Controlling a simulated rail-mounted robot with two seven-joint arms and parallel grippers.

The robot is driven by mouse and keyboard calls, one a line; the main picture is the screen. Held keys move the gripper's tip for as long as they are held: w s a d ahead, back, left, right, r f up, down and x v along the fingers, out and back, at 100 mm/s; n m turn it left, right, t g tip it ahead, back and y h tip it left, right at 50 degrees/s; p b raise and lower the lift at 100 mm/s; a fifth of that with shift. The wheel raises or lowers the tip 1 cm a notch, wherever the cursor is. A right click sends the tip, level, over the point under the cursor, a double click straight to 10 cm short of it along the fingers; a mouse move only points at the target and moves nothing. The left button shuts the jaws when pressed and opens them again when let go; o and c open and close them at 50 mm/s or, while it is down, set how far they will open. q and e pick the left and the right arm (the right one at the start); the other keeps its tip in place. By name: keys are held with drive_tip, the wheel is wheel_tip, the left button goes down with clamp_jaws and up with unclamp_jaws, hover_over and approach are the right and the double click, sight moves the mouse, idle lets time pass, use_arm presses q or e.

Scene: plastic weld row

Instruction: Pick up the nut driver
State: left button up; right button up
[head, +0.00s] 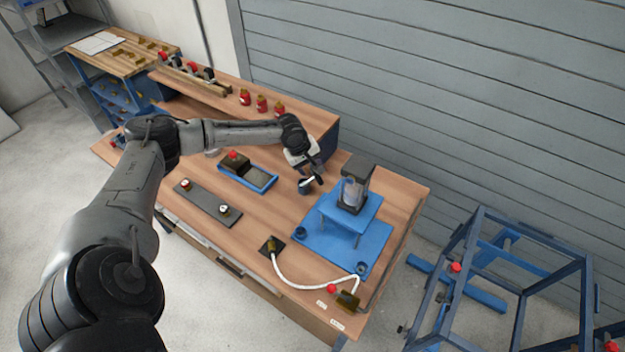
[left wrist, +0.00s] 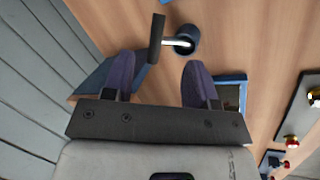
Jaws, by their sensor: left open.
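The nut driver (left wrist: 157,38), with a dark bar-like handle and a bright metal shaft, stands in a round dark blue holder (left wrist: 187,38) on the wooden bench. In the head view the holder (head: 305,187) sits below my left gripper (head: 313,174), and the driver is partly hidden by it. In the left wrist view my left gripper (left wrist: 160,72) has its two dark fingers spread wide, with nothing between them. The driver's handle lies just ahead of the fingertips, nearer the left finger. I cannot tell whether they touch. My right gripper is not in view.
A blue stand (head: 345,250) with a clear-and-black device (head: 354,188) is right of the holder. A blue tray (head: 248,178) and a grey strip with knobs (head: 208,203) lie to the left. A white cable (head: 300,284) runs in front. Red-capped jars (head: 262,103) stand behind on the raised shelf.

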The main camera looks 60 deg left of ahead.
sight(320, 181)
use_arm(q)
drive_tip(key=x, duration=0.5)
drive_tip(key=shift+w+f+b, duration=0.15)
drive_tip(key=shift+f+b, duration=0.15)
drive_tip(key=shift+b, duration=0.1)
drive_tip(key=shift+b+x, duration=0.55)
drive_tip(key=shift+x, duration=2.15)
drive_tip(key=shift+d, duration=0.1)
drive_tip(key=shift+c, duration=0.3)
clamp_jaws()
